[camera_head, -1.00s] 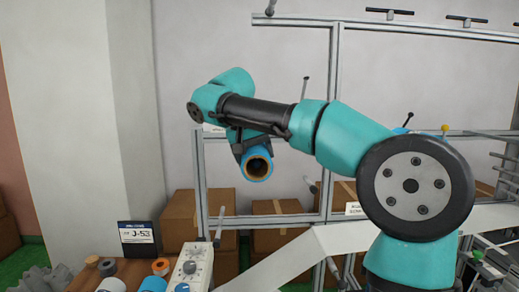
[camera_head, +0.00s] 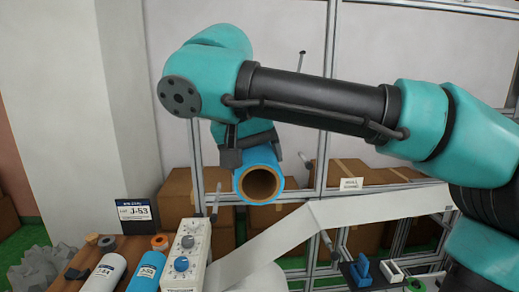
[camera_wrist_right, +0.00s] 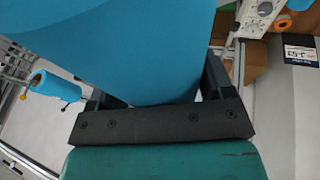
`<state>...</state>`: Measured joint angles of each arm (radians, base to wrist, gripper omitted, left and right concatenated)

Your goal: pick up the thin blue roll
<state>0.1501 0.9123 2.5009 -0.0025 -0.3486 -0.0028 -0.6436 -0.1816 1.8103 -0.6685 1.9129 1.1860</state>
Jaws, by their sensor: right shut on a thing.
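My right gripper (camera_head: 252,148) is shut on a blue roll (camera_head: 262,165) and holds it up in the air. The roll's open end with its brown core faces the head camera. In the right wrist view the blue roll (camera_wrist_right: 130,50) fills the upper middle, between the dark fingers. Whether this is the thin roll cannot be told for sure. My left gripper is not in view.
A white web (camera_head: 330,212) runs across below the held roll. Cardboard boxes (camera_head: 175,198) stand behind. Another blue roll (camera_wrist_right: 57,86) shows in the wrist view.

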